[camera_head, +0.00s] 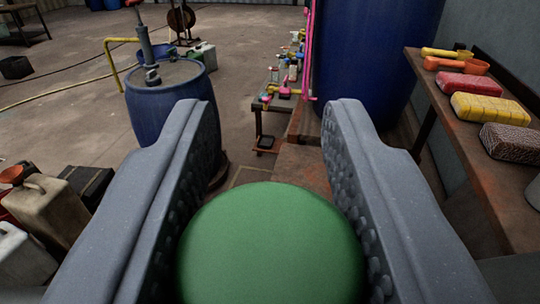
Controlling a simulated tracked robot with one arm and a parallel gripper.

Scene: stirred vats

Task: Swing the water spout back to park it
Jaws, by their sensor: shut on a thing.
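My gripper (270,112) fills the lower middle of the view, its two grey, studded fingers on either side of a smooth green rounded knob (270,245). The fingers are shut on the knob, which sits low between them and is cut off by the bottom edge. What the knob is fixed to is hidden, so I cannot tell whether it belongs to the water spout. No spout can be made out for certain. A bent yellow pipe (118,42) stands at the upper left, beyond a blue drum.
The blue drum (160,105) with a hand pump (147,50) stands left of my gripper. Jerrycans (48,210) crowd the lower left. A large dark blue vat (375,60) rises ahead right. A bench (450,115) with sponges (490,107) runs along the right. Floor at upper left is mostly clear.

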